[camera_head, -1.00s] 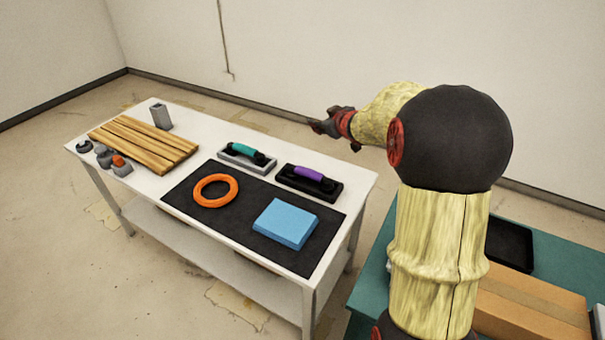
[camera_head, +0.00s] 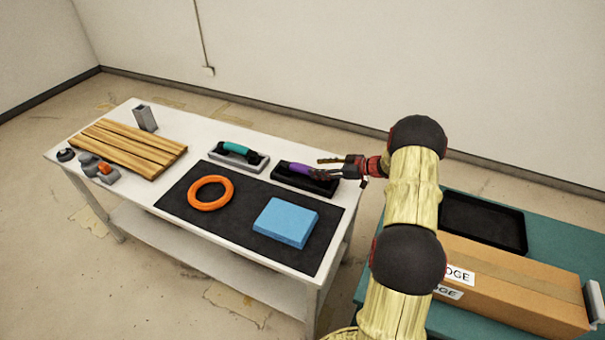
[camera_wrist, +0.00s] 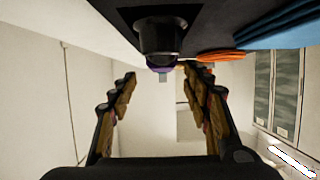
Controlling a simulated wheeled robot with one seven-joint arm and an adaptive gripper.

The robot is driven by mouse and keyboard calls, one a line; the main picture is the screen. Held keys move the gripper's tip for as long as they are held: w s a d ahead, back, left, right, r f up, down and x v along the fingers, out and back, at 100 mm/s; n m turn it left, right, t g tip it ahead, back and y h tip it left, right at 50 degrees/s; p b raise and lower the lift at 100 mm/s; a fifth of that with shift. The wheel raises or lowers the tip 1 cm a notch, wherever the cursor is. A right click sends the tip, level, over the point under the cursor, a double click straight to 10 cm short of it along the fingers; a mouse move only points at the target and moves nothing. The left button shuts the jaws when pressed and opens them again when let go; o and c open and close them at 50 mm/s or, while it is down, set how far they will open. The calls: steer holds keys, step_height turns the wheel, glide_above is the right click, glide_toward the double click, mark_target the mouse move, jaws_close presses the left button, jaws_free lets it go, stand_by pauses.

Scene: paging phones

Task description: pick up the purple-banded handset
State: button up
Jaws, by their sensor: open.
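The purple-banded handset (camera_head: 303,170) lies in a black cradle (camera_head: 292,180) at the table's back right. The wrist view shows its dark end (camera_wrist: 160,38) and a bit of purple at the top middle. My gripper (camera_head: 322,167) is open and comes in from the right, overlapping the handset's right end in the head view. In the wrist view the spread fingers of my gripper (camera_wrist: 160,84) stand left and right of an empty gap, with the handset above that gap in the picture. I see no contact; the exact distance is unclear.
A teal-banded handset (camera_head: 238,149) in a grey cradle sits left of it. An orange ring (camera_head: 210,193) and blue block (camera_head: 286,221) lie on the dark mat (camera_head: 240,226). Wooden boards (camera_head: 128,148) are farther left. A cardboard box (camera_head: 510,285) and black tray (camera_head: 482,222) are on the right.

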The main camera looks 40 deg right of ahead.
mark_target(305, 167)
steer(key=b+x, duration=0.1)
steer(key=x, duration=0.2)
steer(key=b+x, duration=0.1)
steer(key=x, duration=0.2)
steer(key=shift+s+a+f, duration=0.1)
steer(key=shift+s+f, duration=0.05)
steer(key=shift+f, duration=0.2)
steer(key=shift+w+a, duration=0.1)
steer(key=shift+w, duration=0.2)
steer(key=shift+c, duration=0.8)
jaws_close()
